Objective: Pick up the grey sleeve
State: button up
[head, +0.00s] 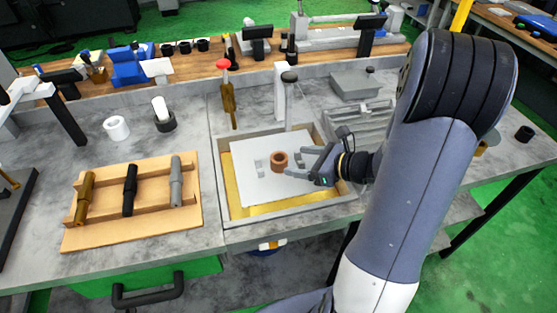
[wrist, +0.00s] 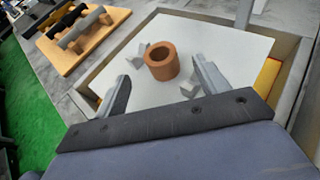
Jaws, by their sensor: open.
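A brown ring-shaped sleeve (head: 279,162) stands upright on a white plate (head: 255,190) inside a tray; it also shows in the wrist view (wrist: 161,64), with its bore facing up. The only pale, greyish sleeve I see is a ring (head: 116,128) on the bench at the left, well away from my gripper. My gripper (head: 297,163) is open just right of the brown sleeve. In the wrist view its fingers point toward the brown sleeve, one on each side, with gaps showing. I cannot tell its height above the plate.
Small grey blocks (wrist: 188,90) sit beside the brown sleeve. A wooden rack (head: 110,232) holds a brass, a black and a grey shaft.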

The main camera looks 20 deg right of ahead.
aim_at(275, 157)
jog(key=shift+p+x, duration=0.55)
jog(key=shift+x, duration=2.45)
jog(key=shift+c, duration=0.5)
jog(key=c, duration=1.4)
